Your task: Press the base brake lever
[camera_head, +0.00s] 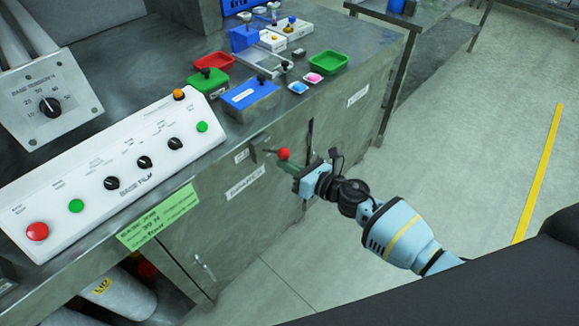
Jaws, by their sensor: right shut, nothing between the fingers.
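The base brake lever shows as a red ball knob (284,154) on a short dark arm, with a metal bracket (258,150) on the cabinet front below the counter edge. My right gripper (287,167) is shut and empty, right at the knob and slightly below it in the picture. I cannot tell whether it touches the lever. The right wrist and forearm reach in from the lower right. My left gripper is not in view.
A white control panel (72,205) with knobs and buttons lies along the counter. A blue-topped box (250,95), red tray (211,79) and green tray (328,62) stand behind. A green label (158,217) hangs below the panel. Floor at right is clear.

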